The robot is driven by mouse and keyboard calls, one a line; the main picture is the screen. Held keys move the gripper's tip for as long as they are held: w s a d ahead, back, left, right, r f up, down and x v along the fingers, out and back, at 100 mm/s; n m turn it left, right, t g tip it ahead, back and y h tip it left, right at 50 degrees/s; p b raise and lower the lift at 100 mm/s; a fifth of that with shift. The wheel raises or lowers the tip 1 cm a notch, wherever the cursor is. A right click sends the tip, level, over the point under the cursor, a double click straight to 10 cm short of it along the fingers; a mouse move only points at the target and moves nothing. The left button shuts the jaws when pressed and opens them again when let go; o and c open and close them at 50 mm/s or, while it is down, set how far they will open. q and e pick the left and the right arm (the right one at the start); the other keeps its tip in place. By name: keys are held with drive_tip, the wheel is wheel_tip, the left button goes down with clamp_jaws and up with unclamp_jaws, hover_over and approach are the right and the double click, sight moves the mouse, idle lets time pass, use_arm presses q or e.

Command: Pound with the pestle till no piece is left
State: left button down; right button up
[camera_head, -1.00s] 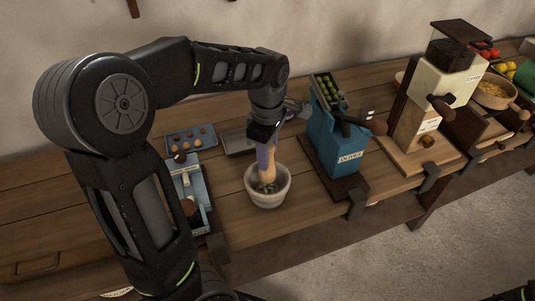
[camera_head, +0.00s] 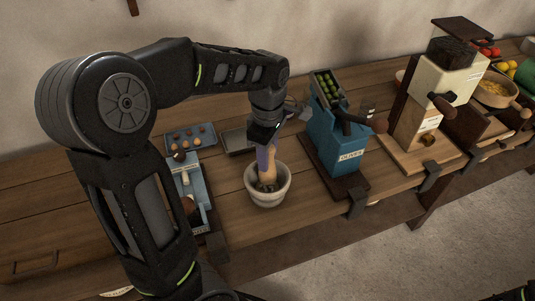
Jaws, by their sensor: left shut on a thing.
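A pale stone mortar (camera_head: 268,196) stands on the wooden counter in front of me. My left gripper (camera_head: 265,150) points down over it and is shut on the wooden pestle (camera_head: 270,163). The pestle stands nearly upright with its lower end inside the mortar. Dark bits show at the bottom around the pestle, too small to tell apart. My right gripper is not in view.
Left of the mortar is a blue device (camera_head: 194,190), with a tray of small round brown things (camera_head: 191,139) behind it. A blue olive machine (camera_head: 338,140) stands close on the right. A cream grinder (camera_head: 436,90) is farther right. Counter (camera_head: 240,225) before the mortar is clear.

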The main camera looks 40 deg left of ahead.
use_arm(q)
drive_tip(key=shift+f, duration=0.15)
drive_tip(key=shift+f+b, duration=1.2)
drive_tip(key=shift+f, duration=0.25)
wheel_tip(320, 180, up, 5)
drive_tip(key=p, duration=0.4)
drive_tip(key=shift+f, duration=0.15)
drive_tip(key=shift+f, duration=0.15)
drive_tip(key=shift+f+b, duration=0.45)
drive_tip(key=shift+f, duration=0.15)
